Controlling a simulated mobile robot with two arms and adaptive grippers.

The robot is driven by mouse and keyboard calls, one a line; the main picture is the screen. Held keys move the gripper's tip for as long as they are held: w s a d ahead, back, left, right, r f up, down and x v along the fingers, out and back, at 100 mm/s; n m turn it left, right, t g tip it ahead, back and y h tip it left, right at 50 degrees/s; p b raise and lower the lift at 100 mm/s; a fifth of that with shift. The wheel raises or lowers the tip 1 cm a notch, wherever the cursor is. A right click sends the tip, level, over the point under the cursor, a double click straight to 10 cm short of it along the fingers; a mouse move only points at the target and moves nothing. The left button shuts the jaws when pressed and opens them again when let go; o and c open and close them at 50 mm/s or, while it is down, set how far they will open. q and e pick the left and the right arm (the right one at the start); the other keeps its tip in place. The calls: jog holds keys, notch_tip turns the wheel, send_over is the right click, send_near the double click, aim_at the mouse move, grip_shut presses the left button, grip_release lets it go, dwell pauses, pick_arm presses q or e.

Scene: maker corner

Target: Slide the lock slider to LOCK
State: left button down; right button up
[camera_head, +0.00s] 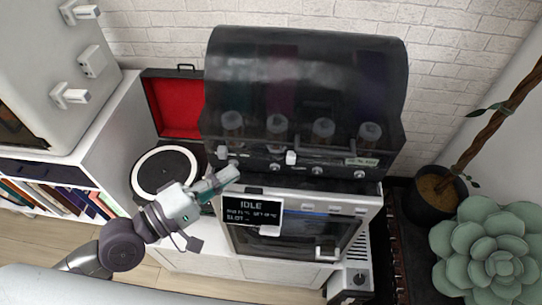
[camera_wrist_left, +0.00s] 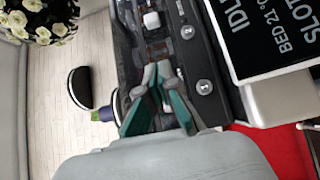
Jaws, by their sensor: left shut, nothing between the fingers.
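The small white slider knob (camera_head: 291,157) stands on the dark front ledge of the smoked-hood machine (camera_head: 300,90), and I take it for the lock slider. A white block also shows on the ledge in the left wrist view (camera_wrist_left: 151,20), ahead of the fingertips. My left gripper (camera_head: 230,174) is at the left end of the ledge, to the left of the knob and apart from it. Its teal fingers (camera_wrist_left: 158,78) are shut and empty. I cannot read any LOCK mark; a small label (camera_head: 362,161) sits at the ledge's right end. My right gripper is out of view.
Round knobs (camera_head: 317,170) line the ledge front. A display reading IDLE (camera_head: 252,211) hangs just below my left gripper. A red-lined record player (camera_head: 165,168) stands to the left. Plants (camera_head: 490,250) are at the right. Space above the ledge toward the slider looks clear.

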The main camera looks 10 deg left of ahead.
aim_at(287, 153)
pick_arm(q)
jog(key=x, duration=0.2)
jog(key=p+x, duration=0.2)
jog(key=x, duration=0.1)
jog(key=shift+w+d+r, duration=0.25)
jog(key=shift+r, duration=0.1)
jog(key=d+p, duration=0.2)
jog(key=d, duration=0.1)
jog(key=shift+w+d+f, duration=0.15)
jog(key=shift+f, duration=0.05)
jog(key=shift+d, duration=0.45)
jog(key=shift+f, duration=0.15)
